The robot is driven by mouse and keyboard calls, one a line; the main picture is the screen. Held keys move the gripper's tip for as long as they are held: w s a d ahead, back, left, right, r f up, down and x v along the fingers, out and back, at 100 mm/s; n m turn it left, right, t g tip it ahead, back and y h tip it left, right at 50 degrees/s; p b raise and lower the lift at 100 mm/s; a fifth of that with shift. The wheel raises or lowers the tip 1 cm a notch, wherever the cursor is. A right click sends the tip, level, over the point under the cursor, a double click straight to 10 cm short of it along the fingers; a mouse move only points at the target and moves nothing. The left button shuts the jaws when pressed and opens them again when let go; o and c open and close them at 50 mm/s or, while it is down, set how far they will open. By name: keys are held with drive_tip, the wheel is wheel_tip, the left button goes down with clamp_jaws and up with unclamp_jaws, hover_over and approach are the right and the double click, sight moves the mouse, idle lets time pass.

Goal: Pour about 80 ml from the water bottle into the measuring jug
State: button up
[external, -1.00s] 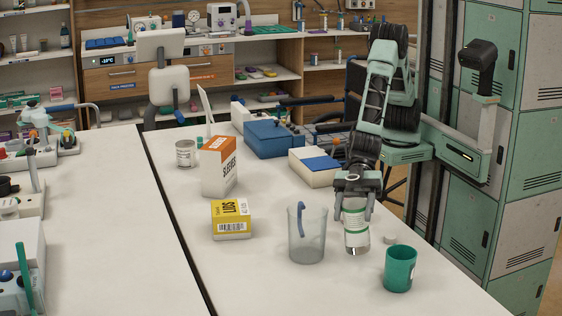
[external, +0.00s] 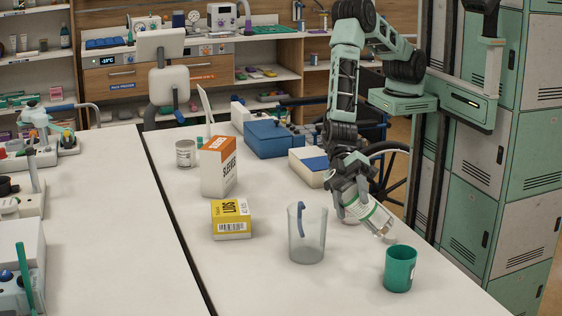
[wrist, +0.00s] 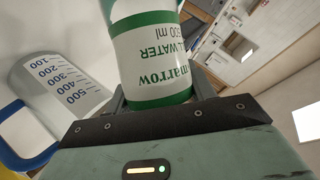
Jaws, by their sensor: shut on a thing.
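The water bottle (external: 369,213) is clear with a white and green label. My gripper (external: 352,192) is shut on it and holds it tilted, its lower end toward the right, above the table. In the wrist view the bottle (wrist: 150,60) fills the top middle, its label reading upside down. The measuring jug (external: 307,240) is clear with a blue handle and stands upright on the table, left of the bottle and apart from it. Its blue scale up to 500 shows in the wrist view (wrist: 62,75). Whether the jug holds water I cannot tell.
A green cup (external: 400,270) stands right of the jug, near the table edge. A yellow LIDS box (external: 231,220), an orange-white SLEEVES box (external: 218,167) and a can (external: 185,153) stand left.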

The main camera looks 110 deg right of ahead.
sight(356, 215)
drive_tip(key=shift+s+a+f+m+g+p, duration=0.15)
drive_tip(key=shift+s+m+g+p, duration=0.25)
drive_tip(key=shift+m+p, duration=0.25)
wheel_tip(356, 215, down, 3)
drive_tip(key=shift+s+a+f+m+g+y+b, duration=0.1)
drive_tip(key=shift+m+g+y+b, duration=0.35)
drive_tip(key=shift+b, duration=0.3)
drive_tip(key=shift+s+f, duration=0.1)
drive_tip(key=shift+f, duration=0.05)
drive_tip(key=shift+a+r+m+y+p, duration=0.1)
drive_tip(key=shift+r+m+y+p, duration=0.2)
drive_tip(key=shift+r+p, duration=0.45)
drive_tip(key=shift+s+g, duration=0.2)
drive_tip(key=shift+g, duration=0.15)
drive_tip(key=shift+w+d+r+m+g+y+p, duration=0.25)
drive_tip(key=shift+w+r+m+y+p, duration=0.25)
drive_tip(key=shift+r+m+p, duration=0.4)
drive_tip(key=shift+p, duration=0.3)
drive_tip(key=shift+r+m, duration=0.2)
drive_tip(key=shift+m, duration=0.2)
drive_tip(key=shift+s+a+r+g+y+p, duration=0.15)
drive_tip(key=shift+s+a+g+y+p, duration=0.1)
drive_tip(key=shift+g+p, duration=0.1)
